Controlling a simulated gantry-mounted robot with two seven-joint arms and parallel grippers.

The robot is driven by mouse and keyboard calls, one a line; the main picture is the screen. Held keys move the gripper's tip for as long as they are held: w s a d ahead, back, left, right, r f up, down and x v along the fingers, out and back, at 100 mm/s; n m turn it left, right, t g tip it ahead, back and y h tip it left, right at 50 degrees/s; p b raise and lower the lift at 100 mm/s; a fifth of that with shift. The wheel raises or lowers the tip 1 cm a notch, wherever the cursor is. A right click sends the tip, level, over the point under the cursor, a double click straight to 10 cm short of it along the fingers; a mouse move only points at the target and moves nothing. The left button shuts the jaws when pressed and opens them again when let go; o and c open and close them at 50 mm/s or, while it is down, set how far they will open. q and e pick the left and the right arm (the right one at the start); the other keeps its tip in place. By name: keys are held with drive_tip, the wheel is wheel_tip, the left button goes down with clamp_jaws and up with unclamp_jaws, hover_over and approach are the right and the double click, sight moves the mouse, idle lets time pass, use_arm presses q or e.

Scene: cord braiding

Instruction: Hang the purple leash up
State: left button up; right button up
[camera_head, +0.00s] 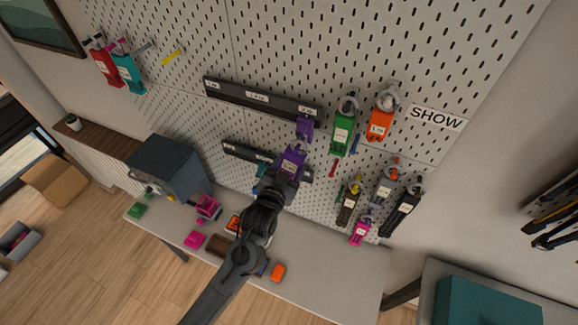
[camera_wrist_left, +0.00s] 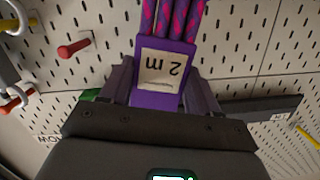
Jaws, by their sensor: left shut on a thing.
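My left gripper (camera_head: 288,177) is shut on a purple leash (camera_head: 292,160) in front of the pegboard (camera_head: 310,50). In the left wrist view the gripper (camera_wrist_left: 158,95) clasps the leash's purple block (camera_wrist_left: 156,101), which has a white label (camera_wrist_left: 161,72) reading "2 m", upside down there. Purple-and-pink patterned cords (camera_wrist_left: 177,22) run from the block out of the top of that view. A smaller purple piece (camera_head: 305,129) shows just above the held block, below the upper dark rail (camera_head: 262,97). I cannot tell whether it joins the held leash. My right gripper is not in view.
A green leash (camera_head: 341,135) and an orange leash (camera_head: 379,125) hang right of the rail, near a "SHOW" sign (camera_head: 436,117). A red peg (camera_wrist_left: 74,48) sticks out in the wrist view. Darker leashes (camera_head: 402,212) hang lower right. A bench (camera_head: 325,262) with a grey box (camera_head: 168,167) stands below.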

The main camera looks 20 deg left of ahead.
use_arm(q)
drive_tip(key=shift+f, duration=0.15)
idle(0.4)
drive_tip(key=o, duration=1.3)
drive_tip(key=shift+s+p, duration=0.1)
drive_tip(key=shift+p, duration=0.2)
drive_tip(key=shift+s+r+p, duration=0.2)
drive_tip(key=shift+s+p, duration=0.55)
drive_tip(key=shift+s, duration=0.3)
drive_tip(key=s+p, duration=0.1)
drive_tip(key=s, duration=0.1)
drive_tip(key=s+p, duration=0.1)
drive_tip(key=shift+s+r, duration=0.2)
drive_tip(key=shift+s, duration=0.15)
